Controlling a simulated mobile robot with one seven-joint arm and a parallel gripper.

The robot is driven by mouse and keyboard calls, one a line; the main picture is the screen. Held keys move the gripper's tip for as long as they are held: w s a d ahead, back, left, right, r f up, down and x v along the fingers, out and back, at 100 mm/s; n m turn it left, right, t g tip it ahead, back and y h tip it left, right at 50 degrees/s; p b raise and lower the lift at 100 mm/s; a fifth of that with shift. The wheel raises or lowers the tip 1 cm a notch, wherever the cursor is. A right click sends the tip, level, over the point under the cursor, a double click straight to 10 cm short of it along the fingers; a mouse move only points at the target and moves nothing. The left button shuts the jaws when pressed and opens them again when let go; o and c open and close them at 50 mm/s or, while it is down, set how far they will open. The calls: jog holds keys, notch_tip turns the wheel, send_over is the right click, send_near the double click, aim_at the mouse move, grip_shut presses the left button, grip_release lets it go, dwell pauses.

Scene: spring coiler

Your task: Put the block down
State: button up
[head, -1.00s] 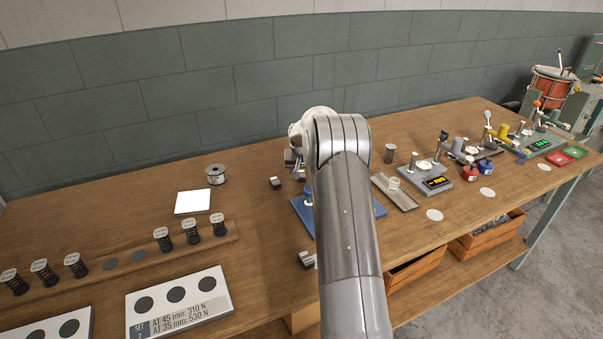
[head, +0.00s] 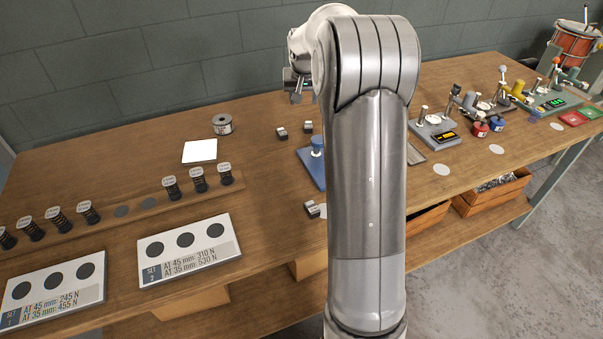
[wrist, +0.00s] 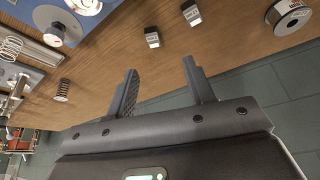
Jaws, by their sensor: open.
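Several small dark blocks with pale labelled tops show. Two stand close together on the bench, a left block (head: 282,133) and a right block (head: 308,127), behind the blue plate. A third block (head: 312,209) lies at the front of that plate. My gripper (head: 297,92) is raised above the two back blocks, partly hidden by my arm in the head view. In the wrist view my gripper (wrist: 160,66) is open, with nothing between its fingers. Two blocks, one (wrist: 152,37) and another (wrist: 191,13), rest on the bench beyond the fingertips, apart from them.
A blue-based device (head: 312,168) stands partly behind my arm. A wire spool (head: 222,124) and white pad (head: 200,151) lie to the left. Springs stand on a wooden rack (head: 100,217) behind two white set boards. Testers (head: 437,133) fill the right side.

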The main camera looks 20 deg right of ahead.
jog(key=s+a+r+n, duration=0.1)
jog(key=s+a+r, duration=0.45)
jog(key=s, duration=0.45)
jog(key=s+a+r+n, duration=0.1)
jog(key=s+a+r, duration=0.5)
jog(key=s, duration=0.5)
jog(key=s+a+f+n, duration=0.1)
jog(key=s+a+f, duration=0.1)
jog(key=s, duration=0.8)
jog(key=s+a+f+n+t+y, duration=0.1)
jog(key=s+a+f, duration=0.2)
jog(key=s, duration=0.7)
jog(key=shift+a+y, duration=0.3)
jog(key=shift+a, duration=0.65)
jog(key=o, duration=0.4)
